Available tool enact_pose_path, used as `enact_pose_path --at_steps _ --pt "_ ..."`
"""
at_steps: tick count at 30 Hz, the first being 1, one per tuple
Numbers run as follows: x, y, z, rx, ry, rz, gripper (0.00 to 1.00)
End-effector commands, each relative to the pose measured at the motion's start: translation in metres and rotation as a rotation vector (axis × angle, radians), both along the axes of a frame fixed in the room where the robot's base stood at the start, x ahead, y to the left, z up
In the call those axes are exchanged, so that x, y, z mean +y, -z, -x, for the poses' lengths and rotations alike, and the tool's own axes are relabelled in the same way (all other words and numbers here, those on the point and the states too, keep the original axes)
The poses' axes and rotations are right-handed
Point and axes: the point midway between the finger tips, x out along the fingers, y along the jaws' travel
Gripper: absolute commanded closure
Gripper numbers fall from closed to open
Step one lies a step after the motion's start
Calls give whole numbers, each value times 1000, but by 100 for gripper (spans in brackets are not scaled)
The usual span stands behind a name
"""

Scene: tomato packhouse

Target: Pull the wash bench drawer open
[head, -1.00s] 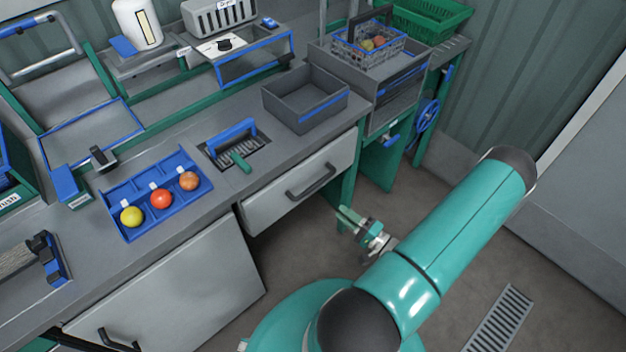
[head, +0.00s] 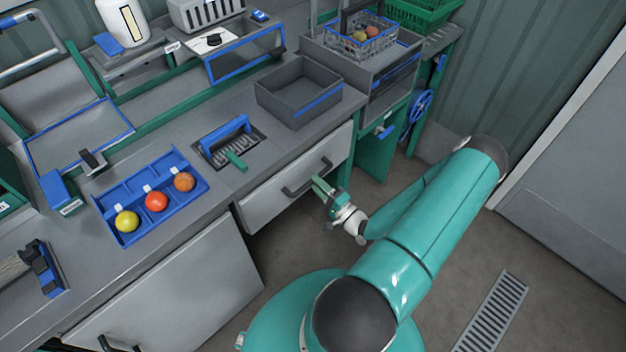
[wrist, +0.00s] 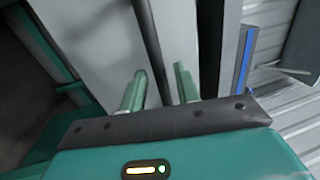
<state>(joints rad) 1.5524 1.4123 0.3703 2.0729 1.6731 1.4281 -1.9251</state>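The wash bench drawer (head: 262,207) has a pale grey front under the bench top and looks shut. Its dark bar handle (head: 292,192) runs along the front. The drawer front (wrist: 95,40) fills much of the view beyond the fingers. How deep the fingers reach around the handle is hard to tell.
A cabinet door (head: 185,285) is left of the drawer. Floor in front is open.

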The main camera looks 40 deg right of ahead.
Motion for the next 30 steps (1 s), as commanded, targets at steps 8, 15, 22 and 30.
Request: enact_pose_path --at_steps 8,15,22,30 --pt "1 -4 -23 0 1 0 68" --pt "1 -4 -23 0 1 0 72" --pt "0 -4 -23 0 1 0 100" --pt "0 -4 -18 1 1 0 100"
